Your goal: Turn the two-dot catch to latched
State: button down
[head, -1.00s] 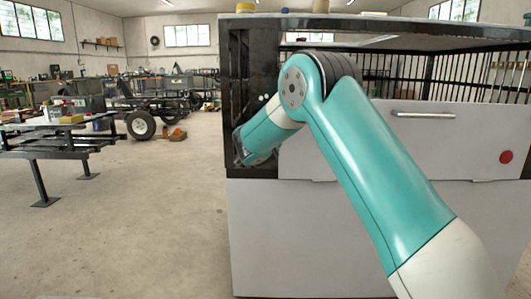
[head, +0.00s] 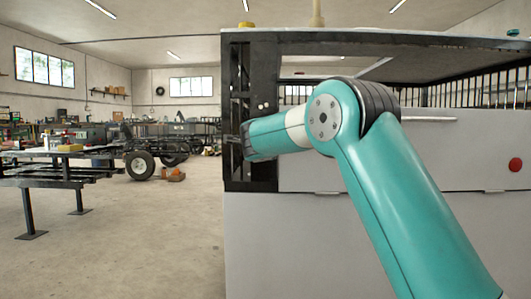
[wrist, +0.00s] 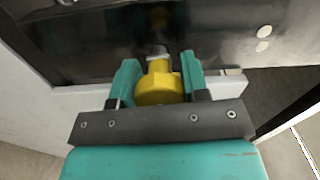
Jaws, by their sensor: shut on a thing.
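The two-dot catch (wrist: 157,84) is a yellow knob on a pale metal stem in the wrist view. It stands out from a dark panel (wrist: 215,40). Two pale dots (wrist: 263,38) mark the panel to its right; these dots (head: 264,105) also show in the head view. My gripper (wrist: 157,76) has its teal fingers on either side of the knob and is shut on it. In the head view my gripper (head: 243,143) reaches the dark upright frame at the cabinet's left end. There the knob is hidden, and I cannot tell the catch's setting.
A white cabinet front (head: 300,240) fills the right, with a bar handle (head: 428,119) and a red round button (head: 515,164). A dark workbench (head: 60,180) stands at the left. Open floor (head: 150,230) lies between them.

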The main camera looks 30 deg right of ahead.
jog(key=shift+d+f+m+b, duration=0.1)
jog(key=shift+d+m+b, duration=0.05)
jog(key=shift+m+b, duration=0.4)
jog(key=c, duration=0.6)
grip_release()
jog(key=shift+s, duration=0.1)
jog(key=shift+s+a, duration=0.1)
jog(key=shift+a, duration=0.15)
jog(key=p+v, duration=0.2)
jog(key=v, duration=1.5)
